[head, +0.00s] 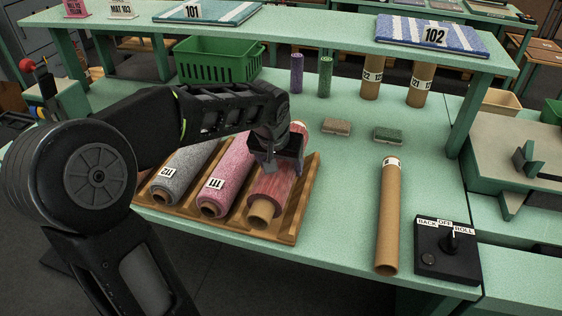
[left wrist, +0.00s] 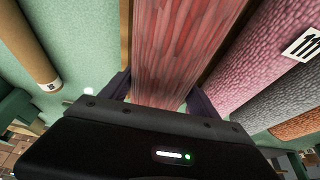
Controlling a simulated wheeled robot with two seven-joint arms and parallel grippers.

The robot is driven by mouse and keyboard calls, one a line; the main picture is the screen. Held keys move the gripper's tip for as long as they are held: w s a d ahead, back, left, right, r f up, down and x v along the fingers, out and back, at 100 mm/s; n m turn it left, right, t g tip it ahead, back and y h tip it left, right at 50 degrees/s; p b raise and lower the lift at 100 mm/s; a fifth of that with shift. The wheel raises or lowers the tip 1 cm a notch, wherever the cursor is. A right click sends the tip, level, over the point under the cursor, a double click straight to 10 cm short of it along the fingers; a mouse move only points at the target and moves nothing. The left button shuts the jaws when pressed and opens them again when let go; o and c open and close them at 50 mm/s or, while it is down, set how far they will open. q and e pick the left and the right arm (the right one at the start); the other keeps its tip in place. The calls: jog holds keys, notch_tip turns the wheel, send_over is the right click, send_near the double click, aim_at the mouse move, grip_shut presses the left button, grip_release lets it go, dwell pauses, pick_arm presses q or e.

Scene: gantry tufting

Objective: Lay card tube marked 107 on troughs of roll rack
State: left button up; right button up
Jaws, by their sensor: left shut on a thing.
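My left gripper (head: 277,160) is shut on a red streaked roll (head: 270,187) with a bare card core showing at its near end. The roll lies along the right side of the wooden roll rack (head: 306,200); whether it rests fully in the trough I cannot tell. In the left wrist view the red roll (left wrist: 185,50) runs between the two fingers (left wrist: 160,92). No mark 107 is readable on it. A bare card tube (head: 387,220) lies on the table right of the rack; its label is too small to read. My right gripper is not in view.
A control box (head: 447,260) stands at the front right. Two small blocks and several upright tubes (head: 371,85) stand behind. Table between rack and loose tube is clear.

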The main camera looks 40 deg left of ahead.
aim_at(278, 161)
pick_arm(q)
jog(key=shift+f+b, duration=0.55)
jog(key=shift+f, duration=0.4)
jog(key=o, duration=1.7)
jog(key=shift+r, duration=0.1)
jog(key=v, duration=0.7)
jog(key=shift+s+d+r, duration=0.1)
jog(key=shift+s+r, duration=0.05)
jog(key=shift+r, duration=0.15)
